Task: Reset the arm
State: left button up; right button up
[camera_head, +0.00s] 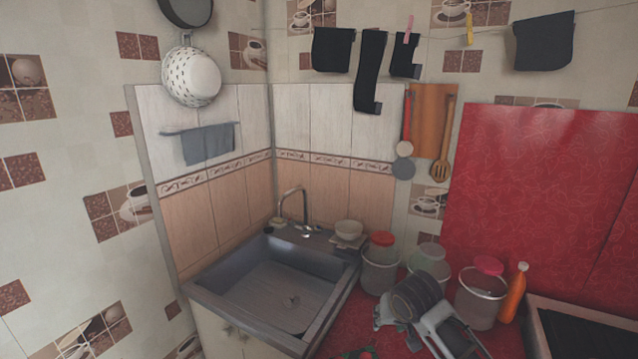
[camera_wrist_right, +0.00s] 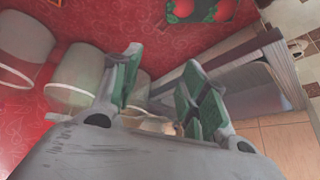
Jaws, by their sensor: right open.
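My right gripper (camera_wrist_right: 162,60) shows in the right wrist view with its two green-padded fingers apart. No object is held between the fingers. In the head view my right arm comes in at the lower right, and its gripper (camera_head: 392,318) is over the red counter, between the sink and the clear jars. My left arm and left gripper are not in view.
The sink (camera_head: 210,289) with its tap (camera_head: 293,205) is left of my gripper. Clear jars (camera_head: 379,272) stand close behind it, and an orange bottle (camera_head: 513,293) is to the right. A small bowl (camera_head: 348,229) sits at the back.

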jog(key=s+d+f+n+g, duration=0.1)
jog(key=s+f, duration=0.3)
jog(key=s, duration=0.5)
jog(key=s+d+f+n+g, duration=0.15)
jog(key=s+f, duration=0.25)
jog(key=s, duration=0.4)
jog(key=s+d+f+n, duration=0.1)
jog(key=s+d+f, duration=0.1)
jog(key=s+f, duration=0.5)
jog(key=s+f+g, duration=0.1)
jog(key=s+f, duration=0.1)
jog(key=f, duration=1.4)
jog(key=s+f, duration=0.3)
jog(key=f, duration=1.2)
jog(key=s+d+f, duration=0.2)
jog(key=s+f, duration=0.7)
jog(key=s, duration=0.2)
jog(key=s+d+f+g, duration=0.1)
jog(key=s+d+f, duration=0.1)
jog(key=s+f, duration=0.8)
jog(key=shift+s+f, duration=0.2)
jog(key=shift+s, duration=0.15)
jog(key=shift+g, duration=0.25)
